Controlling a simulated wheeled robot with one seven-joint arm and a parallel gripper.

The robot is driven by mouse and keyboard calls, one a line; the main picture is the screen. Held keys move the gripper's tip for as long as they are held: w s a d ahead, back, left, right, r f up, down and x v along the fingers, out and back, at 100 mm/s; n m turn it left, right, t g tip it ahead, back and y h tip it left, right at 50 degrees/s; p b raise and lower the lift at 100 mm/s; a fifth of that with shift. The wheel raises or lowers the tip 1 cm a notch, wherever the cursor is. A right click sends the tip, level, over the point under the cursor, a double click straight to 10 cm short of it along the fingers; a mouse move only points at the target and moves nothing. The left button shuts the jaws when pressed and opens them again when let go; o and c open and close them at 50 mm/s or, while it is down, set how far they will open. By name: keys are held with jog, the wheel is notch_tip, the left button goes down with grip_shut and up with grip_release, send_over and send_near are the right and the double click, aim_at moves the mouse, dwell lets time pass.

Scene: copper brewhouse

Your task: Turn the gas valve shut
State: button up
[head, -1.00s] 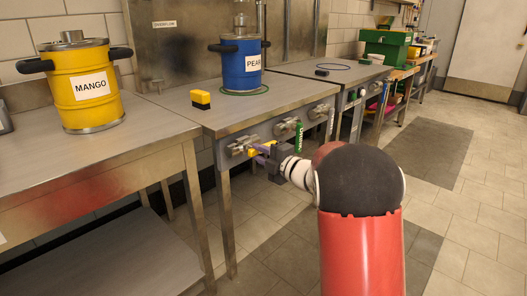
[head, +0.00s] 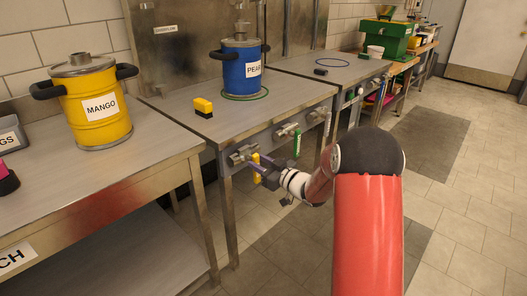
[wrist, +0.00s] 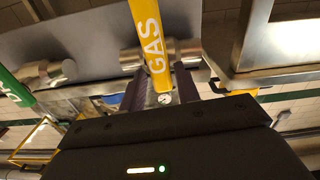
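The gas valve's yellow lever (head: 256,168), on the front of the steel counter, hangs down below its metal body. In the wrist view the lever (wrist: 147,30) reads "GAS" and runs from the top edge down between my purple fingers. My gripper (wrist: 163,90) is at the lever, one finger on each side and close against it, so it looks shut on it. In the head view my gripper (head: 262,169) is small and partly covers the lever.
A green lever (head: 297,143) hangs to the right of the gas valve and also shows in the wrist view (wrist: 14,86). A blue PEAR keg (head: 240,70) and a yellow-black block (head: 204,107) stand on the counter above. A yellow MANGO keg (head: 95,115) stands on the left table.

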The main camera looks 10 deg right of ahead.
jog(key=shift+o, duration=0.4)
jog(key=shift+f, duration=0.1)
jog(key=shift+b+v, duration=0.5)
jog(key=shift+v, duration=2.45)
jog(key=shift+s, duration=0.1)
jog(key=s+d+r+m+g+h, duration=0.1)
jog(key=s+d+r+m+h, duration=0.2)
jog(key=s+r+h, duration=0.3)
jog(key=s+d+r+m+g+h, duration=0.1)
jog(key=s+d+r+m+h, duration=0.25)
jog(key=s+h, duration=0.45)
jog(key=s+a+f+g+y, duration=0.1)
jog(key=s+a+g, duration=0.2)
jog(key=s, duration=0.8)
jog(key=s+a+f+m+g+y, duration=0.1)
jog(key=s+a+g, duration=0.3)
jog(key=s, duration=0.7)
jog(key=shift+a+f+y+b, duration=0.4)
jog(key=shift+f+y, duration=0.3)
jog(key=shift+f, duration=0.1)
